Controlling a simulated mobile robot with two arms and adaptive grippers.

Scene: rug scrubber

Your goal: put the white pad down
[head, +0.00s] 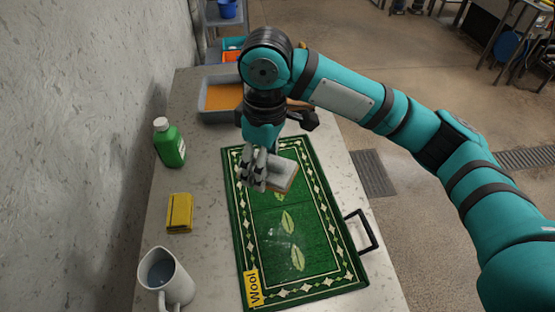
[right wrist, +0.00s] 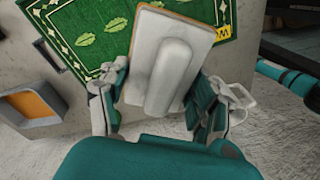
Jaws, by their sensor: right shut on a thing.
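The white pad (head: 284,176) has a raised white grip and a thin tan edge. It is held over the upper middle part of the green patterned rug (head: 320,262). My right gripper (head: 257,174) is shut on the pad, with fingers on either side of it. In the right wrist view, the pad (right wrist: 168,40) fills the middle between the fingers, with the rug (right wrist: 80,35) behind it. I cannot tell whether the pad touches the rug. My left gripper is not in view.
On the worktop (head: 205,250) stand a green bottle (head: 171,147), a yellow box (head: 179,213) and a white jug (head: 178,288), all left of the rug. A grey tray (head: 205,108) with orange contents is at the back. A black handle (head: 371,232) sits at the rug's right.

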